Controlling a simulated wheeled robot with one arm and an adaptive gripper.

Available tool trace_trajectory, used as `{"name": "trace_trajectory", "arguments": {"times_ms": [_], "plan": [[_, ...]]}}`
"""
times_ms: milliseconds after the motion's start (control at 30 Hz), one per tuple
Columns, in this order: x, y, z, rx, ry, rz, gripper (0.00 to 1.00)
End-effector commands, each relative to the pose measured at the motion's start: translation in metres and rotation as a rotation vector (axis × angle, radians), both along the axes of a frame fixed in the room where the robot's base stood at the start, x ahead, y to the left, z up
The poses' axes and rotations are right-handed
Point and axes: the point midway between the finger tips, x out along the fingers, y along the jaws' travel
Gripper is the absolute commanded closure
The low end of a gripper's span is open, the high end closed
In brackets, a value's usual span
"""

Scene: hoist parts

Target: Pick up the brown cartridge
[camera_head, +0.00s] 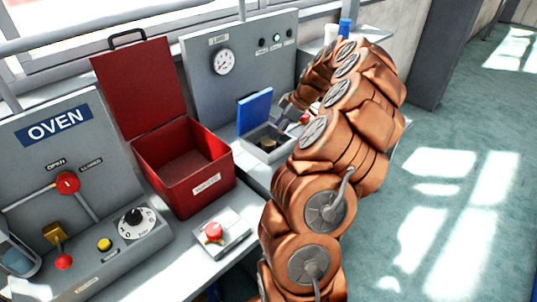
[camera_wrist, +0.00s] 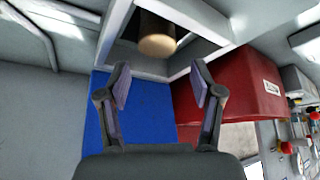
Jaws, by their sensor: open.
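The brown cartridge (camera_wrist: 157,36) shows in the wrist view as a short tan-brown cylinder at the top middle, in the opening of a grey box (camera_wrist: 205,52). In the head view a small dark-brown round top (camera_head: 268,145) shows inside that box, under a raised blue lid (camera_head: 255,109). My gripper (camera_wrist: 160,88) is open and empty. Its two fingers are apart, with the cartridge beyond their tips and roughly midway between them. In the head view my gripper (camera_head: 286,117) is partly hidden by my arm, close to the right of the box.
A red box (camera_head: 185,170) with its lid up stands left of the grey box; it also shows in the wrist view (camera_wrist: 230,95). The upright gauge panel (camera_head: 240,65) stands behind. An oven panel (camera_head: 60,150) and a red button (camera_head: 213,231) are further left and in front.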

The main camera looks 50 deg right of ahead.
Motion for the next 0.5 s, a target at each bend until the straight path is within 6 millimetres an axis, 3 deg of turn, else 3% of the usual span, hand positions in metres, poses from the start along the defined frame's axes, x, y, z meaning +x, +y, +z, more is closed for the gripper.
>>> {"name": "trace_trajectory", "arguments": {"times_ms": [500], "plan": [[0.016, 0.008, -0.033, 0.001, 0.002, 0.000, 0.34]]}}
